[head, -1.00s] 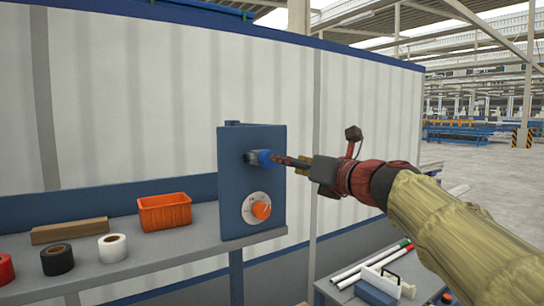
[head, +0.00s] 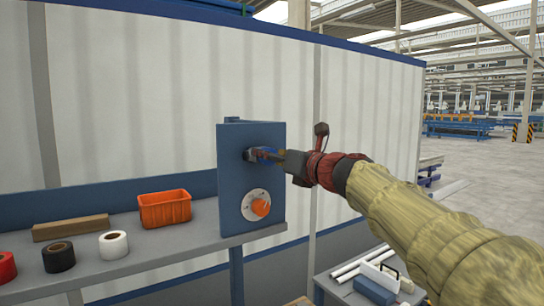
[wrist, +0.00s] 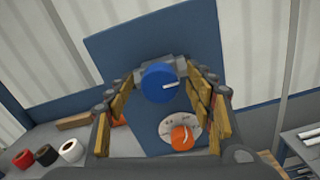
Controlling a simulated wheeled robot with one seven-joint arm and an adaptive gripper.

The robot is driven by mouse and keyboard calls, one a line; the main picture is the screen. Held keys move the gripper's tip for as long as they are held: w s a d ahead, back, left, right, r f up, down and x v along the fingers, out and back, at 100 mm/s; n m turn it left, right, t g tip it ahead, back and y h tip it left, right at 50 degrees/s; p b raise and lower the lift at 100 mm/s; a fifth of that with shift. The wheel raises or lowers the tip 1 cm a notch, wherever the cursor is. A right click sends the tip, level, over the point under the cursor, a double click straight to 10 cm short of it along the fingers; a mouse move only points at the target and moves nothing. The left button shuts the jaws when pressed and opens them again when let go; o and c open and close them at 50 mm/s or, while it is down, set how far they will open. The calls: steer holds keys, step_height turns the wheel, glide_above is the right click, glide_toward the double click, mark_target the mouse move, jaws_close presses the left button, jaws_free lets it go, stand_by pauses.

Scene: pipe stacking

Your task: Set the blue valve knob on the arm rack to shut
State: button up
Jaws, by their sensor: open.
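The blue valve knob (wrist: 157,84) sits on a grey fitting high on the upright blue panel (head: 234,190). In the wrist view its face shows a short white mark pointing right. My gripper (wrist: 163,80) is open, with one finger on each side of the knob. Gaps show between the fingers and the knob, so it does not look gripped. In the head view my gripper (head: 272,154) reaches the knob from the right and hides most of it; a bit of blue (head: 262,151) shows there.
An orange knob (head: 261,207) on a white dial sits just below on the same panel. An orange bin (head: 165,209), tape rolls and a cardboard piece (head: 71,228) lie on the grey shelf at left. White pipes (head: 360,262) lie on a low table at lower right.

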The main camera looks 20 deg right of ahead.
steer(key=shift+c, duration=0.8)
steer(key=c, duration=1)
steer(key=shift+r+m+p, duration=0.1)
steer(key=shift+m+p, duration=0.2)
steer(key=shift+p, duration=0.05)
steer(key=shift+d+f+m+p, duration=0.1)
steer(key=shift+f+m+p, duration=0.1)
steer(key=shift+m+p, duration=3.65)
steer(key=shift+d+f+m+p, duration=0.15)
steer(key=shift+m+p, duration=2.65)
steer(key=shift+m, duration=1.95)
steer(key=o, duration=1.1)
